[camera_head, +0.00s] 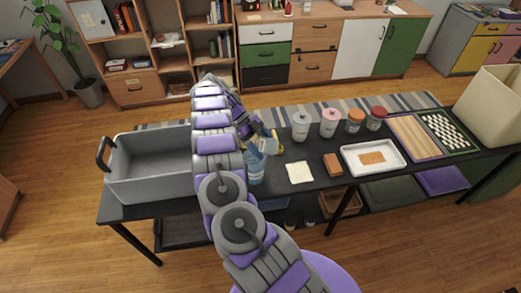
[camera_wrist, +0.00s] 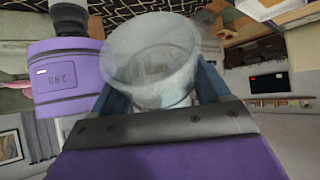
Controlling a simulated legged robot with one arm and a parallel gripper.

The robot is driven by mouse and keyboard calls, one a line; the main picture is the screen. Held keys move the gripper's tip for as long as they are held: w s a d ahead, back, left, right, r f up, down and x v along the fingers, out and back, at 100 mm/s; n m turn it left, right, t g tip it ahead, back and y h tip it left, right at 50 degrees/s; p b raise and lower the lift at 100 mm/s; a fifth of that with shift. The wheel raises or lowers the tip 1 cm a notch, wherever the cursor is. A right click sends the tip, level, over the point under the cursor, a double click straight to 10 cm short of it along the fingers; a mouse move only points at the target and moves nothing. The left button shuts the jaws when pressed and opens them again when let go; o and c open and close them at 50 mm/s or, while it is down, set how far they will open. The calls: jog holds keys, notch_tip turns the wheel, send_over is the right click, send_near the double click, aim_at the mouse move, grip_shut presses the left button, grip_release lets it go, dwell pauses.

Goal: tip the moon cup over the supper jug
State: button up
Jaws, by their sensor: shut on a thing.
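A clear, see-through cup (camera_head: 269,147), which I take for the moon cup, is held in my gripper (camera_head: 260,137) above the black table. It looks tilted toward the lower left. In the wrist view the cup (camera_wrist: 150,60) sits between the two fingers of my gripper (camera_wrist: 158,92), which are shut on it. A bluish see-through vessel (camera_head: 254,170), likely the supper jug, stands on the table just below and left of the cup. My arm hides part of its left side. I cannot tell whether cup and jug touch or whether anything pours.
A grey bin (camera_head: 150,178) stands on the left. To the right are a cream cloth (camera_head: 299,173), a brown block (camera_head: 333,165), a white tray (camera_head: 393,166) and several lidded jars (camera_head: 330,123) behind.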

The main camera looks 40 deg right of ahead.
aim_at(275, 150)
jog(key=shift+s+t+b, duration=0.3)
jog(key=shift+t+b, duration=0.4)
jog(key=shift+b, duration=0.2)
jog(key=shift+s+d+r+t+y+b, duration=0.15)
jog(key=shift+s+t+y+b, duration=0.35)
jog(key=shift+t, duration=0.5)
jog(key=shift+r, duration=0.1)
jog(key=shift+s+d+r+t+y, duration=0.15)
jog(key=shift+s+r+t, duration=0.3)
jog(key=shift+t, duration=0.45)
jog(key=shift+s+r+t+y, duration=0.15)
jog(key=shift+s+r+t, duration=0.3)
jog(key=shift+t, duration=0.45)
jog(key=shift+s+d+r+t+p, duration=0.15)
jog(key=shift+s+r+t+p, duration=0.3)
jog(key=shift+t, duration=0.55)
jog(key=shift+s+r, duration=0.1)
jog(key=shift+s, duration=0.05)
